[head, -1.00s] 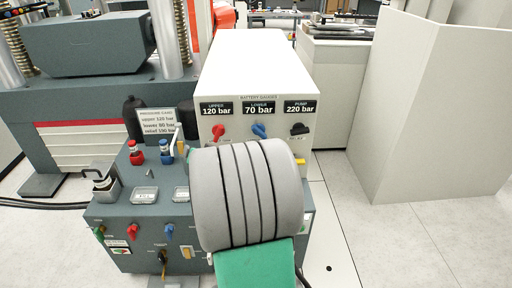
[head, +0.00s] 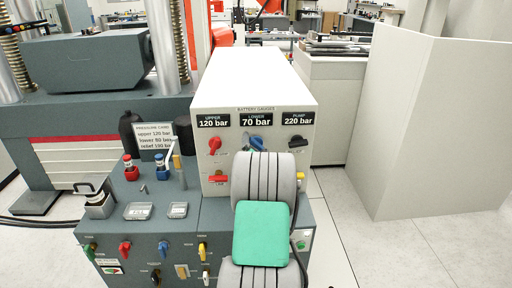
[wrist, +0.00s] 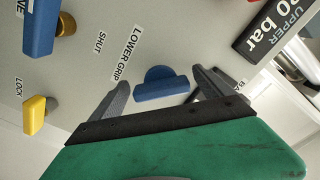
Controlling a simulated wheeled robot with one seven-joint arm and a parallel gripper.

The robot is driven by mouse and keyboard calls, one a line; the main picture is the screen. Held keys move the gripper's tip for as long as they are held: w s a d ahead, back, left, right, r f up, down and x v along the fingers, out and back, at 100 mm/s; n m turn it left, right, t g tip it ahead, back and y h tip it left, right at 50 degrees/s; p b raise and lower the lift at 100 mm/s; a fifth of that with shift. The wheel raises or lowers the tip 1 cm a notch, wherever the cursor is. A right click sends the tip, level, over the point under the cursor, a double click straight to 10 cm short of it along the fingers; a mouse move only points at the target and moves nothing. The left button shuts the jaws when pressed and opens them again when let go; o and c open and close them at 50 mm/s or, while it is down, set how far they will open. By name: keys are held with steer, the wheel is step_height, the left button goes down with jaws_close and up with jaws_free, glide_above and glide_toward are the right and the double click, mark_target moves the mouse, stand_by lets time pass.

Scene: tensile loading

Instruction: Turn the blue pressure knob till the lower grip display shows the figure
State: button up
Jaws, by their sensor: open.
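The blue pressure knob (head: 257,142) is on the white gauge box under the lower grip display (head: 256,119), which reads 70 bar. In the wrist view the blue knob (wrist: 162,86) lies beside the label LOWER GRIP. My gripper (wrist: 160,77) is open, its dark fingers on either side of the knob with a visible gap to each. In the head view my arm hides most of the gripper. The pressure card (head: 154,140) seems to say lower 80 bar, in small blurred print. The lower display is not visible in the wrist view.
The upper display (head: 213,121) reads 120 bar above a red knob (head: 215,146); the pump display (head: 299,118) reads 220 bar above a black knob (head: 298,141). Nearby in the wrist view are a blue lever (wrist: 40,25) and a yellow LOCK knob (wrist: 34,115).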

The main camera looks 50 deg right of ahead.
steer(key=shift+c, duration=0.2)
steer(key=c, duration=1.3)
steer(key=shift+f+b, duration=0.25)
steer(key=shift+b, duration=0.5)
steer(key=n+b, duration=0.2)
steer(key=b, duration=0.1)
steer(key=shift+f, duration=0.2)
steer(key=shift+r+n+b, duration=0.1)
steer(key=shift+n+b, duration=0.5)
steer(key=shift+b, duration=0.05)
steer(key=shift+r+n, duration=0.25)
steer(key=shift+n, duration=0.15)
steer(key=o, duration=1.3)
steer(key=shift+o, duration=0.2)
